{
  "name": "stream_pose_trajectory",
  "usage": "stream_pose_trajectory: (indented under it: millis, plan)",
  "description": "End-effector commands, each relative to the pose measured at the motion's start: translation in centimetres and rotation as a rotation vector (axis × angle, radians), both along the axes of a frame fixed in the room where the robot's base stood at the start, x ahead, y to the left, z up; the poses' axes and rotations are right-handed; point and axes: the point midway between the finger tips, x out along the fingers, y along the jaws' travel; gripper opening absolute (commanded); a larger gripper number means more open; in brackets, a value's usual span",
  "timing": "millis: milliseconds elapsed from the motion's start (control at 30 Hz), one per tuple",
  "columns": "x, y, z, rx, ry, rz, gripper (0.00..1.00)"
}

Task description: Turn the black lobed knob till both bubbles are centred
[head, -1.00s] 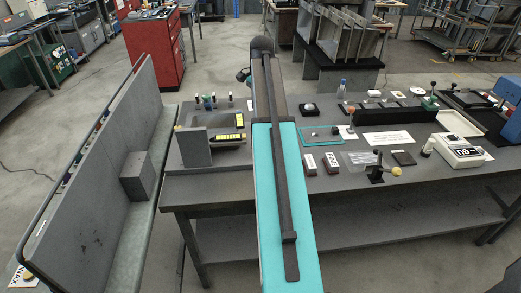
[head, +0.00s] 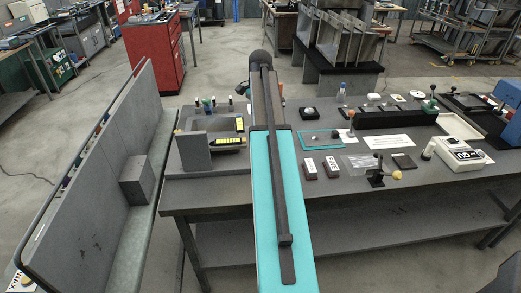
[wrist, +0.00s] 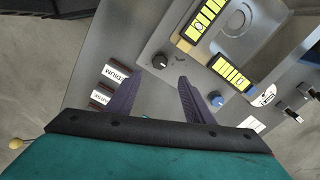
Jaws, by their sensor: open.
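In the wrist view the black lobed knob (wrist: 160,61) sits on a grey plate (wrist: 143,47), just beyond my fingertips. My gripper (wrist: 158,82) is open, with its two dark purple fingers apart and nothing visible between them. A blue knob (wrist: 217,99) sits to the right of the right finger. Two yellow vials with dark marks, an upper one (wrist: 205,18) and a lower one (wrist: 231,74), lie beyond the fingers; the bubbles' positions are too small to tell. The head view also shows the vials (head: 226,124) on the bench; my arm hides the gripper there.
A grey upright block (head: 194,152) stands left of the vials. Dark boxes with white labels (wrist: 117,74) lie near the left finger. A tall grey panel (head: 90,160) stands left of the bench. Several small items and a white instrument (head: 459,153) fill the bench's right side.

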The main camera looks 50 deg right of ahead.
Motion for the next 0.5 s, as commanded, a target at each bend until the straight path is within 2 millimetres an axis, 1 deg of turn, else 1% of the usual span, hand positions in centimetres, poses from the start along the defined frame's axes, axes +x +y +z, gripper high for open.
stream_pose_trajectory:
  millis: [100,500]
  plan:
    - [-0.1,0.0,-1.3,0.001,0.001,0.0,0.48]
    - [-0.1,0.0,-5.4,0.001,0.001,-0.001,0.48]
